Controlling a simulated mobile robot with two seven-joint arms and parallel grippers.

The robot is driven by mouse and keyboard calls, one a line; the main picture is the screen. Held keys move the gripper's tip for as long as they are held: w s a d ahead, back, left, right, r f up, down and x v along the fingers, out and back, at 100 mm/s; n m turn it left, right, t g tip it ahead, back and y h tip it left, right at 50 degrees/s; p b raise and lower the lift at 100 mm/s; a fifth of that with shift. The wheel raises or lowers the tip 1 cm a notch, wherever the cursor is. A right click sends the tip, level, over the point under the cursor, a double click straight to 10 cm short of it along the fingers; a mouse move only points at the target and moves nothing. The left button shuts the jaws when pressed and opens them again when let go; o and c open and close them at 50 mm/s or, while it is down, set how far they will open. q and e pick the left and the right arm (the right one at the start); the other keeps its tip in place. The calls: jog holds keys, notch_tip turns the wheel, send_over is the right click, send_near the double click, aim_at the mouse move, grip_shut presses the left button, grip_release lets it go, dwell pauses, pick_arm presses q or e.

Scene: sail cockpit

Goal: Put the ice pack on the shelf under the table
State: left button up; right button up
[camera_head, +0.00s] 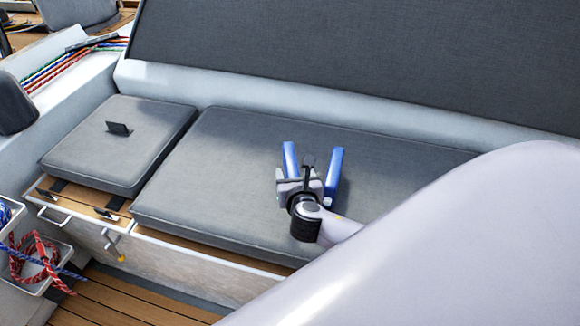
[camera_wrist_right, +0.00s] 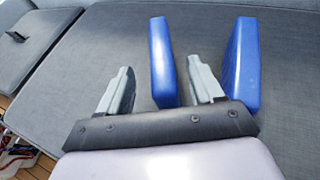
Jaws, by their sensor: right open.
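Two blue slabs that look like ice packs stand on edge on the long grey cushion, a left slab (camera_head: 290,159) and a right slab (camera_head: 334,172). I cannot tell which one the task names. In the right wrist view, the left slab (camera_wrist_right: 163,60) shows between the grey fingers of my right gripper (camera_wrist_right: 160,90), and the right slab (camera_wrist_right: 241,65) is outside the right finger. My right gripper (camera_head: 300,180) is open, low over the cushion. Whether a finger touches a slab is unclear. The table, its shelf and my left gripper are out of view.
The long seat cushion (camera_head: 230,190) has bare room left of the slabs. A small dark item (camera_head: 119,128) rests on the square cushion (camera_head: 90,150). A tall grey backrest (camera_head: 350,60) closes off the back. Bins with ropes (camera_head: 35,258) stand at lower left.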

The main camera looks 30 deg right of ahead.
aim_at(291, 161)
jog(key=shift+b+x, duration=0.55)
jog(key=shift+x, duration=2.4)
jog(key=shift+d+r, duration=0.1)
jog(key=c, duration=1.2)
grip_shut()
jog(key=shift+r, duration=0.15)
